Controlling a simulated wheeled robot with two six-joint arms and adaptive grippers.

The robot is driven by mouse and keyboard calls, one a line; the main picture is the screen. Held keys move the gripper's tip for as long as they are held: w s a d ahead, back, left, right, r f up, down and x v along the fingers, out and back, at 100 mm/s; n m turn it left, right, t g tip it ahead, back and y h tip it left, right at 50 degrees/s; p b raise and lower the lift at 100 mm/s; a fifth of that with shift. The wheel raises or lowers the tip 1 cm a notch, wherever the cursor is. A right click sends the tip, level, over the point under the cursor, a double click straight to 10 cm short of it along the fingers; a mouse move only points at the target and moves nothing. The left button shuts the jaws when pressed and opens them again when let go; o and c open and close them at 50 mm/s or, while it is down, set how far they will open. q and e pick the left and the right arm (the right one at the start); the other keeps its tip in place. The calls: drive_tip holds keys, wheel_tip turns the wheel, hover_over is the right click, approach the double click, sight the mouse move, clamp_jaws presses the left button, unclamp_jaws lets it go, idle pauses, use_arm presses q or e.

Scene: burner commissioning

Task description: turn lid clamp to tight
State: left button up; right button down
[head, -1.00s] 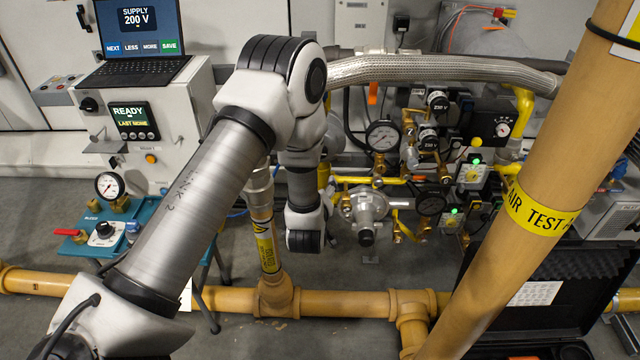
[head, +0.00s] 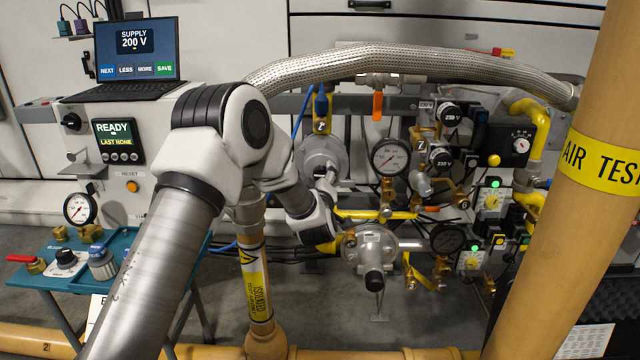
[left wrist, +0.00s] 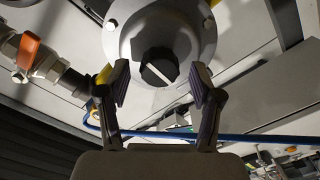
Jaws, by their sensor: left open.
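A grey round housing (left wrist: 190,25) with a bolted flange fills the upper middle of the left wrist view. On its underside is a black round knob (left wrist: 158,68) with a white line, which looks like the lid clamp. My left gripper (left wrist: 162,84) is open, with one finger on each side of the knob in the picture. I see no finger clearly touching it. In the head view, the grey housing (head: 318,153) stands behind the end of my left arm, and the knob is hidden there. My right gripper is not in view.
A braided hose (head: 400,66) arches above the housing. A gauge (head: 389,157), a grey regulator (head: 371,247) and yellow pipes crowd the right side. A thick tan pipe (head: 555,230) stands in front at right. An orange-handled valve (left wrist: 29,50) is left of the housing.

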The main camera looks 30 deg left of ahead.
use_arm(q)
drive_tip(key=shift+w+a, duration=0.1)
drive_tip(key=shift+w, duration=0.05)
drive_tip(key=shift+c, duration=0.2)
drive_tip(key=c, duration=1.1)
